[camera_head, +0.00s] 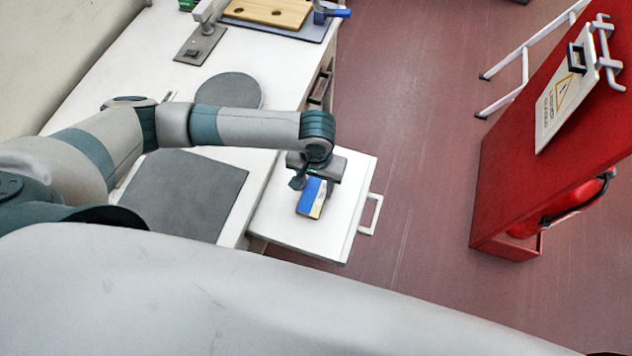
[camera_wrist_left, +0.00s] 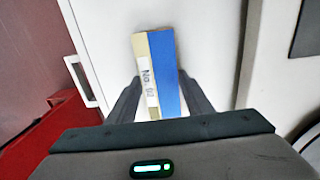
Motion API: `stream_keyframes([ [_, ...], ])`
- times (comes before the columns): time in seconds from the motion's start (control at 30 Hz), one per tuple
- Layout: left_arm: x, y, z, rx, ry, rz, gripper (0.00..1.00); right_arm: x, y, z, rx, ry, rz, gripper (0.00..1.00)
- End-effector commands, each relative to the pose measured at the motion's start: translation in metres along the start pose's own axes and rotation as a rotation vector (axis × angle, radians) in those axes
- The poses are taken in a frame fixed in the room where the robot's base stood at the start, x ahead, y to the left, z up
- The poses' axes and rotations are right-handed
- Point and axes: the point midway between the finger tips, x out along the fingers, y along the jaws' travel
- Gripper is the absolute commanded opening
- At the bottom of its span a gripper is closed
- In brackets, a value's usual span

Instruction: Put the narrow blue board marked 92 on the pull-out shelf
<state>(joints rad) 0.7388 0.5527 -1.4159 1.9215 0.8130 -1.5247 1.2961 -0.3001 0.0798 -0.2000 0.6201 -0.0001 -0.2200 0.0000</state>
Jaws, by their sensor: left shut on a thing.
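The narrow blue board (camera_head: 309,198) has a pale edge strip with a white label. In the left wrist view the board (camera_wrist_left: 166,65) shows its label reading "No. 9" and a less clear last digit. My left gripper (camera_head: 317,178) is shut on the board, with a finger on each side of it in the wrist view. The board is over the white pull-out shelf (camera_head: 280,228), inside its outline. I cannot tell whether it touches the surface. The shelf is pulled out from the worktable and has a white handle (camera_head: 371,214). My right gripper is not in view.
The white worktable (camera_head: 125,63) holds a dark square mat (camera_head: 190,190), a round grey disc (camera_head: 229,90) and a wooden board (camera_head: 268,12). A red stand (camera_head: 560,130) with a warning sign (camera_head: 565,95) is at the right. Open floor (camera_head: 420,150) lies between.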

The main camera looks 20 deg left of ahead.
Motion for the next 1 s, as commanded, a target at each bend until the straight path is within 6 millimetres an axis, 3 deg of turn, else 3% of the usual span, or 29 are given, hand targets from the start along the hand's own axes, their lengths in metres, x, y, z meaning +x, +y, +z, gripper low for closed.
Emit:
stream_keyframes([
  [0.4, 0.0039, 0.0002, 0.0002, 0.001, -0.001, 0.0, 0.24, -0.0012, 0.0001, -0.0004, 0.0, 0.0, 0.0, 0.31],
  [0.43, 0.0038, 0.0001, 0.0, 0.001, 0.0, 0.0, 0.53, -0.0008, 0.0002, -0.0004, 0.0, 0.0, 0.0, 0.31],
  [0.5, 0.0037, 0.0001, 0.0, 0.001, 0.0, 0.0, 0.65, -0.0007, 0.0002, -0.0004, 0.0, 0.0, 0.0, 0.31],
  [1.0, -0.0046, 0.0001, -0.0004, 0.001, 0.001, 0.001, 0.65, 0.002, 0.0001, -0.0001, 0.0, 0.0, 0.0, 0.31],
])
